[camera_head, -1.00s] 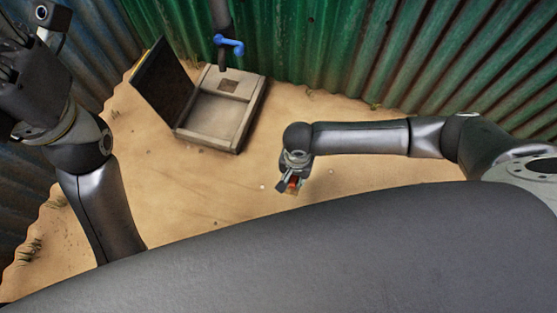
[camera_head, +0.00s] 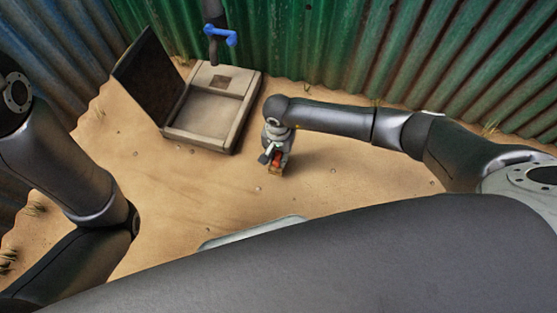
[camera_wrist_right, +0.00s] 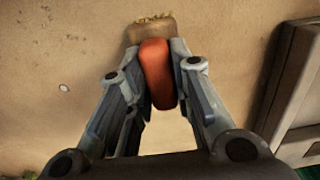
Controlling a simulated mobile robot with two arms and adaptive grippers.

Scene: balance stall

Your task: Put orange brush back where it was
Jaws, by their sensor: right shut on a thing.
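The orange brush shows in the right wrist view (camera_wrist_right: 156,72), with an orange handle, a tan block and yellowish bristles at its far end. My right gripper (camera_wrist_right: 156,75) is shut on the orange handle, one finger on each side. In the head view the right gripper (camera_head: 273,160) points down above the sandy ground, right of the open box, with a bit of the orange brush (camera_head: 276,165) below it. I cannot tell how high the brush is. My left arm is at the left edge; its gripper is out of the picture.
An open wooden box (camera_head: 233,141) with its dark lid (camera_head: 150,78) raised stands on the sand. A blue tap (camera_head: 222,35) hangs behind it. Corrugated walls (camera_head: 330,45) close the back and sides. A pale curved edge (camera_head: 250,231) shows at the front. Sand around the gripper is clear.

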